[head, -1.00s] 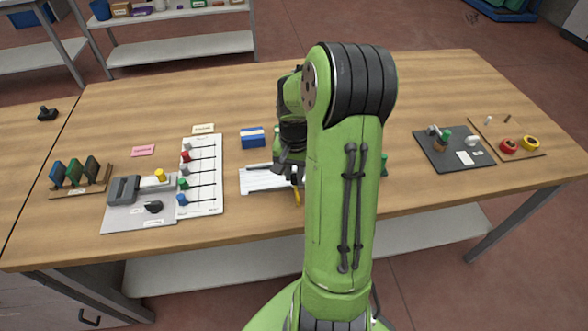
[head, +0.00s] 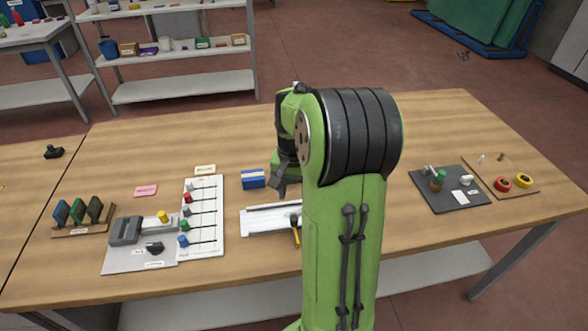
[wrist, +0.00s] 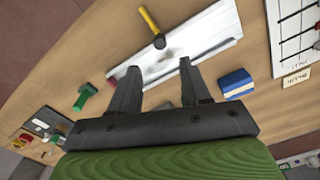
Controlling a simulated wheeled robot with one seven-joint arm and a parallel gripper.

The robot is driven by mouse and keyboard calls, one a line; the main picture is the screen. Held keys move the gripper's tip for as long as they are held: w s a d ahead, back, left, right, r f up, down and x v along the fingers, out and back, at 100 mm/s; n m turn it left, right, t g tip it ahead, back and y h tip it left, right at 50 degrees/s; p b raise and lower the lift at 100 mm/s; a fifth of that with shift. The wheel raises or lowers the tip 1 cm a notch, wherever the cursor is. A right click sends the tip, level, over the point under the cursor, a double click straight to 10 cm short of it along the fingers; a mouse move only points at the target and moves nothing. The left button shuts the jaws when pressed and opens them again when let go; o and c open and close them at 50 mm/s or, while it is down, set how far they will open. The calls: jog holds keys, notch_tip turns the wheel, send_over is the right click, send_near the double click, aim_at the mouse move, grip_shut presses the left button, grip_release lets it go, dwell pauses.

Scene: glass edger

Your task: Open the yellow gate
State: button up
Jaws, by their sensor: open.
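A short yellow bar (head: 296,236) with a dark rounded end is at the near right part of a white tray (head: 255,225). It is the likeliest yellow gate, but I cannot tell for sure. In the wrist view the yellow bar (wrist: 149,19) stands across the tray's edge (wrist: 225,30). My gripper (wrist: 160,72) is open with nothing between its fingers, above the table and apart from the bar. In the head view my gripper (head: 281,187) shows above the tray's far side, and my arm hides part of the tray. A yellow knob (head: 164,216) sits on a grey panel.
A blue box (head: 253,179) stands behind the tray. A white board (head: 205,240) with several coloured sliders lies left, beside the grey panel (head: 120,262). A green piece (wrist: 84,96) shows in the wrist view. A dark mat (head: 450,200) lies right. Bare table lies behind.

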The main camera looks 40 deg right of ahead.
notch_tip(320, 180, up, 6)
jog(key=p, duration=0.1)
jog(key=shift+r, duration=0.2)
jog(key=shift+a, duration=0.1)
